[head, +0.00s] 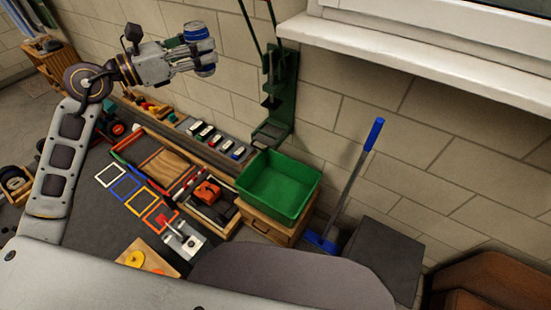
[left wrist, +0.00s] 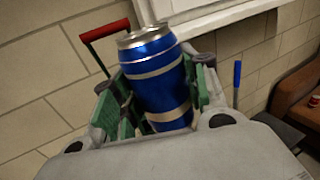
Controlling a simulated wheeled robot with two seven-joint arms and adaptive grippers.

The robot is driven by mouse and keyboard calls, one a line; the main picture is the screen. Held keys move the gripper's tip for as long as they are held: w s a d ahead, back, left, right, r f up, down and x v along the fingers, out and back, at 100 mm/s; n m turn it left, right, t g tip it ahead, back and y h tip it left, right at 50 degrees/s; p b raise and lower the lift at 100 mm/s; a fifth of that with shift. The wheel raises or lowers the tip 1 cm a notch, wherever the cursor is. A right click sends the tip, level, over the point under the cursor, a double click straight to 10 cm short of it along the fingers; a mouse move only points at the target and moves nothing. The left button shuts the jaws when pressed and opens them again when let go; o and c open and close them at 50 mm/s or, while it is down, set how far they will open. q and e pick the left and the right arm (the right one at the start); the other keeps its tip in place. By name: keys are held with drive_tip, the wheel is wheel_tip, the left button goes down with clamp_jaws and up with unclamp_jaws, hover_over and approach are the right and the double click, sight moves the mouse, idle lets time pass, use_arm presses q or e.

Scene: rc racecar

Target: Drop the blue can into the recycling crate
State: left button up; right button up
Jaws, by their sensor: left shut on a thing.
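The blue can (left wrist: 158,80), with silver bands and a silver top, is held between the green finger pads of my left gripper (left wrist: 160,95) in the left wrist view. In the head view my left gripper (head: 197,47) is shut on the can (head: 203,58), high above the bench and up and left of the crate. The green crate (head: 310,190) stands on a wooden box at the bench's right end, and its visible inside looks empty. The crate does not show in the left wrist view. My right gripper is not in view.
A green wall-mounted tool (head: 282,100) with a long lever rises behind the crate. A blue-handled broom (head: 352,180) leans right of it. Small model cars (head: 215,138), a red-framed tray and coloured squares (head: 125,186) lie on the bench left of the crate.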

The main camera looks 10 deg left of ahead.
use_arm(q)
drive_tip(key=s+d+f+n+t+y, duration=0.1)
drive_tip(key=f+n+y, duration=0.3)
drive_tip(key=f, duration=1.4)
drive_tip(key=s+d+f+n+t+y, duration=0.2)
drive_tip(key=f+y, duration=0.6)
drive_tip(key=f, duration=1.1)
drive_tip(key=shift+s+d+n+t, duration=0.25)
drive_tip(key=shift+d+n+t, duration=0.75)
drive_tip(key=shift+n+t, duration=0.15)
drive_tip(key=shift+w+d, duration=0.1)
drive_tip(key=shift+d, duration=0.05)
drive_tip(key=shift+f, duration=0.2)
drive_tip(key=shift+a+f, duration=0.55)
drive_tip(key=shift+a, duration=0.05)
